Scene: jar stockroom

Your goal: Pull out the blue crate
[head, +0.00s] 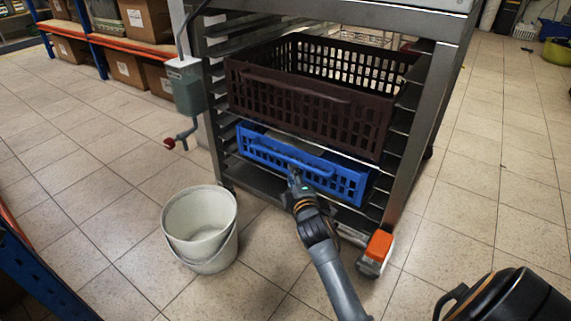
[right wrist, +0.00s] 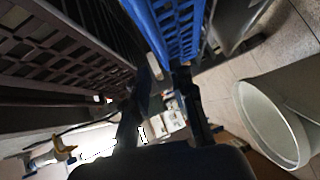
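The blue crate (head: 297,166) sits low in the metal rack, below a dark brown crate (head: 302,107). Its slotted front wall and handle face me, and most of its inside is hidden under the brown crate. My right gripper (head: 294,177) is at the middle of the blue crate's front wall, by the handle. In the right wrist view the blue crate (right wrist: 176,32) is straight ahead of the fingers (right wrist: 164,82). The fingers stand apart with a gap between them, close to the crate's edge. Contact is hard to make out. My left gripper is out of view.
The rack's right post (head: 412,140) stands beside the crates. A white bucket (head: 199,228) stands on the floor in front of the rack's left side. A grey box with a red-knobbed crank (head: 186,88) hangs on the rack's left. Tiled floor (head: 480,215) is clear at right.

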